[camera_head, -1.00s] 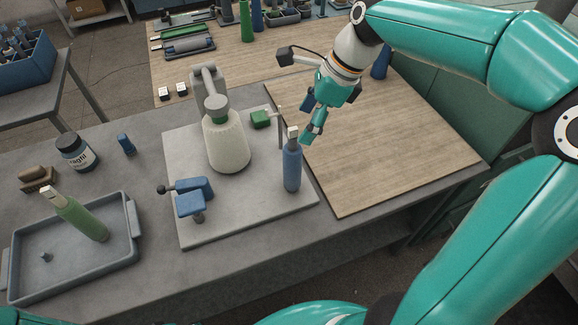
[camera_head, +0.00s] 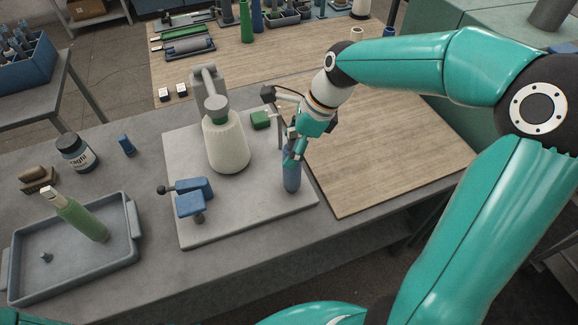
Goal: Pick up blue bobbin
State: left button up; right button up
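The blue bobbin (camera_head: 291,178) stands upright near the right edge of the winder's grey base plate (camera_head: 250,214). My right gripper (camera_head: 295,148) is at its upper part, with the fingers pointing down and covering its top. I cannot tell whether the fingers are closed on the bobbin or only beside it. My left gripper is out of view.
A cream cone (camera_head: 226,145) sits on the winder left of the bobbin, with a green block (camera_head: 260,120) behind. Blue clamp parts (camera_head: 190,203) are in front. A grey tray (camera_head: 122,254) holds a green bobbin (camera_head: 80,218). The wooden board (camera_head: 400,165) at right is clear.

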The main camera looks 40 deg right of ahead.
jog(key=c, duration=1.1)
jog(key=shift+o, duration=0.2)
jog(key=shift+r, duration=0.15)
